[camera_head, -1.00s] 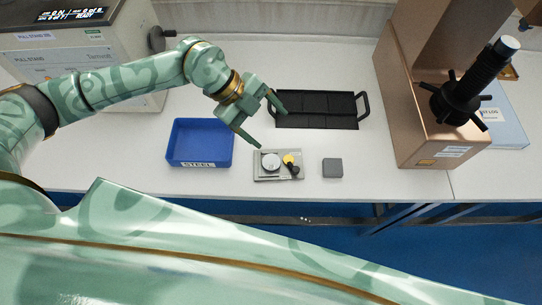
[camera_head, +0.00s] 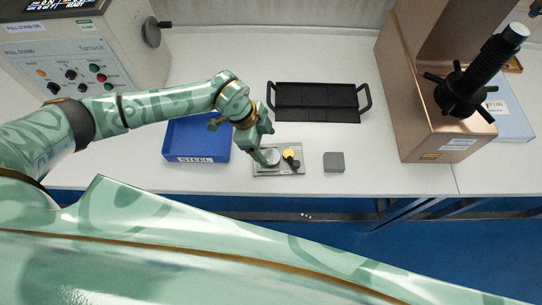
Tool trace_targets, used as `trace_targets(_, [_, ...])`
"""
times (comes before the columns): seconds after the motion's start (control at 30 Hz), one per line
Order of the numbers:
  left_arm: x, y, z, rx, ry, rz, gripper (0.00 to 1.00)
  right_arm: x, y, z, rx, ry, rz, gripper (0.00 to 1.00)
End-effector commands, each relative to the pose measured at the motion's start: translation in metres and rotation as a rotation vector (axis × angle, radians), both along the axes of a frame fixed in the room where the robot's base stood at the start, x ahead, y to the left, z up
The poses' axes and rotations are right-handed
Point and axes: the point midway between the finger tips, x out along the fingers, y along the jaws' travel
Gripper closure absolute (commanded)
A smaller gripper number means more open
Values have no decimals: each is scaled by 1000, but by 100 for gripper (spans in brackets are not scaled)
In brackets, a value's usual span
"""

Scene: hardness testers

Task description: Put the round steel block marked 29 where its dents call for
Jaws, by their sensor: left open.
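A round silver steel block (camera_head: 272,158) sits on the left part of a small grey plate fixture (camera_head: 265,172); its marking and dents are too small to read. A yellow disc (camera_head: 289,152) and a black knob or clamp (camera_head: 293,162) are on the plate's right part. My left gripper (camera_head: 264,155) is open, pointing down right over the round block, with its fingers partly covering the block's left side. I cannot tell whether a finger touches it. A blue tray labelled STEEL (camera_head: 197,160) is left of the plate. My right gripper is not in view.
A grey square block (camera_head: 334,162) lies right of the plate. A black handled tray (camera_head: 317,115) is behind. A copper-coloured tester (camera_head: 420,135) stands right and a pull stand (camera_head: 110,50) left. A blue folder (camera_head: 515,120) lies far right.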

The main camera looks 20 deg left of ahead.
Motion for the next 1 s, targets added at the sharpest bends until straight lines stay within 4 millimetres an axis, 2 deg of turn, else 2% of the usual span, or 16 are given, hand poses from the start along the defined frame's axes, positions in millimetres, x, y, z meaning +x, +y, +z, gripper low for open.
trace_targets(0.23, [-2,-1,-37,1,3,0,24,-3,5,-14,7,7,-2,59])
trace_targets(0.3, [-1,-7,-47,0,3,-1,24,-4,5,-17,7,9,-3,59])
trace_targets(0.57, [-2,-10,-52,1,1,-3,24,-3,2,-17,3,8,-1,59])
trace_targets(0.77, [-2,-9,-53,3,2,-2,78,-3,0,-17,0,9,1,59])
trace_targets(0.87, [-2,-9,-53,2,2,-2,86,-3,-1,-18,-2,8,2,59])
trace_targets(1.0, [-2,-9,-53,3,3,-1,86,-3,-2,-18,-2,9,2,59])
